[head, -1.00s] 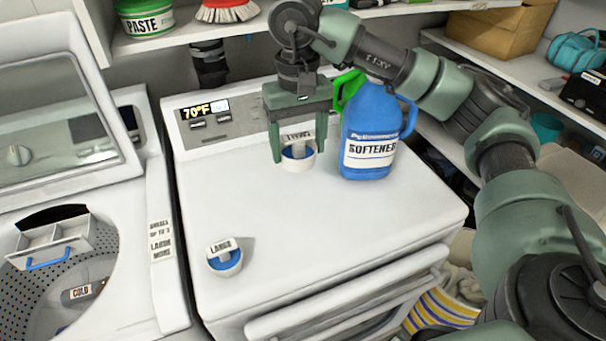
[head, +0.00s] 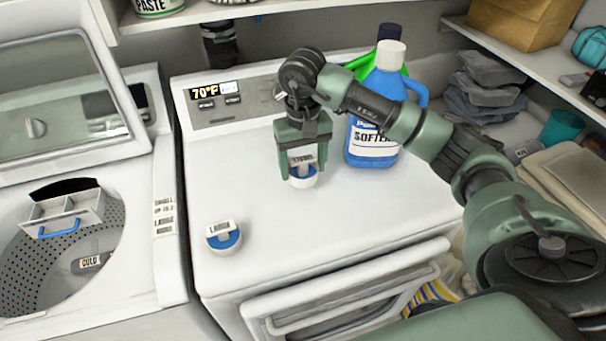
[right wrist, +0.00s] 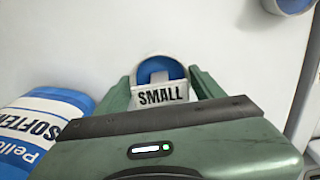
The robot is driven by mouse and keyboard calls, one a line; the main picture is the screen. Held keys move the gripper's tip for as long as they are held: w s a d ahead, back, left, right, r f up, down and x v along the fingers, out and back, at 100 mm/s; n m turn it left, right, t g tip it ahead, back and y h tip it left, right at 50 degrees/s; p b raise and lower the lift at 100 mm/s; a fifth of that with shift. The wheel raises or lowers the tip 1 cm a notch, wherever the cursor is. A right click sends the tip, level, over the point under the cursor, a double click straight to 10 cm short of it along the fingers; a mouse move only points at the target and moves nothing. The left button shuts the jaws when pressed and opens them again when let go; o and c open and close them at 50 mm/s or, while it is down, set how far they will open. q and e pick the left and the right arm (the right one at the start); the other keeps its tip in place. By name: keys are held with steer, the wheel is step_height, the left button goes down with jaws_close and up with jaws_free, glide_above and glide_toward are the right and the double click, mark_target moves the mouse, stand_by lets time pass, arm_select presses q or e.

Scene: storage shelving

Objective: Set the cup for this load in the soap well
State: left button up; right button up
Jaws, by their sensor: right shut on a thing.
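My right gripper (head: 302,176) is shut on the small cup (head: 303,182), a white cup with blue inside. Its SMALL tag shows between the fingers in the right wrist view (right wrist: 162,94). I cannot tell whether the cup touches the dryer top. The large cup (head: 225,242), white and blue with a LARGE tag, stands apart, nearer the front left. The soap well (head: 62,212) is a pale, divided drawer with a blue handle at the washer opening's far edge; its compartments look empty. A grey item labelled COLD (head: 90,262) lies in the drum. My left gripper is not in view.
A blue softener jug (head: 372,148) stands right of the gripper, with a green bottle (head: 402,68) behind it. The washer's rim carries a SMALL/LARGE load label (head: 165,218). The dryer top (head: 330,235) is clear in front. Shelves hold goods at the right.

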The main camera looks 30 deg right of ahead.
mark_target(303, 177)
steer(key=shift+f+p, duration=0.5)
steer(key=shift+f, duration=1.75)
steer(key=shift+f, duration=0.15)
steer(key=o, duration=1.4)
